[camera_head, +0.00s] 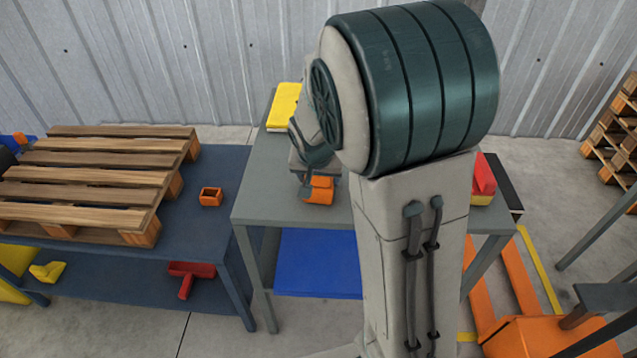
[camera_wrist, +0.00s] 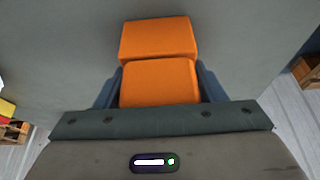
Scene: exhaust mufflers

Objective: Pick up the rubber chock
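An orange block (camera_wrist: 158,65), which I take to be the rubber chock, has an upper face and a nearer face meeting at a crease in the wrist view. My gripper (camera_wrist: 160,85) has one dark finger on each side of it, with no clear gap at either side. In the head view the orange block (camera_head: 319,189) shows under my gripper (camera_head: 312,168), at the grey table. My arm hides part of the gripper there. I cannot tell whether the block touches the table top.
The grey table (camera_head: 262,190) also bears a yellow item (camera_head: 284,105) at its back left and a red and yellow item (camera_head: 482,180) at right. A blue table (camera_head: 215,225) with a wooden pallet (camera_head: 90,180) and an orange hollow block (camera_head: 211,196) stands at left.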

